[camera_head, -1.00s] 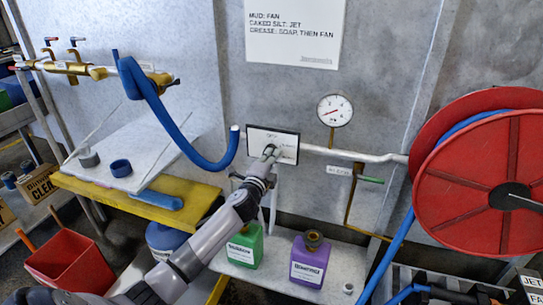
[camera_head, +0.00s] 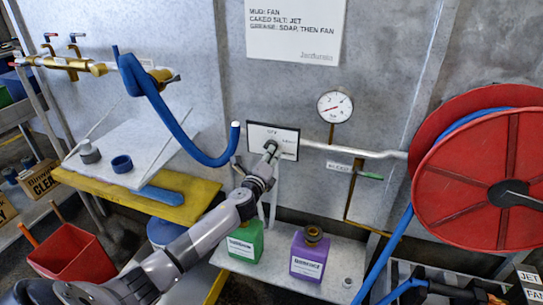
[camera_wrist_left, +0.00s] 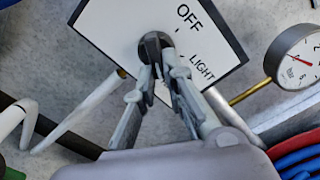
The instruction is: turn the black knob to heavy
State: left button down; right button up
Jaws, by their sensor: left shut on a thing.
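The black knob (camera_wrist_left: 154,44) sits on a white panel (camera_wrist_left: 105,22) with a dark edge. In the left wrist view the panel shows OFF above the knob and LIGHT to its lower right. No HEAVY label is visible; the lower panel is partly hidden by my fingers. My left gripper (camera_wrist_left: 160,72) is shut on the knob, one finger on each side. I cannot tell which mark the knob points to. In the head view the panel (camera_head: 288,138) is on the grey wall, with my left gripper (camera_head: 268,154) at its lower middle. My right gripper is not in view.
A round gauge (camera_head: 335,106) is right of the panel, above a pipe with a green-handled valve (camera_head: 371,175). A blue hose (camera_head: 176,122) hangs at left. A red reel (camera_head: 480,180) stands at right. Green (camera_head: 245,243) and purple (camera_head: 309,256) bottles stand on a shelf below.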

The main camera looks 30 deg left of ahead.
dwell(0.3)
pick_arm(q)
jog(key=c, duration=1.7)
grip_release()
jog(key=shift+o, duration=0.2)
jog(key=v, duration=1.2)
jog(key=shift+f, duration=0.1)
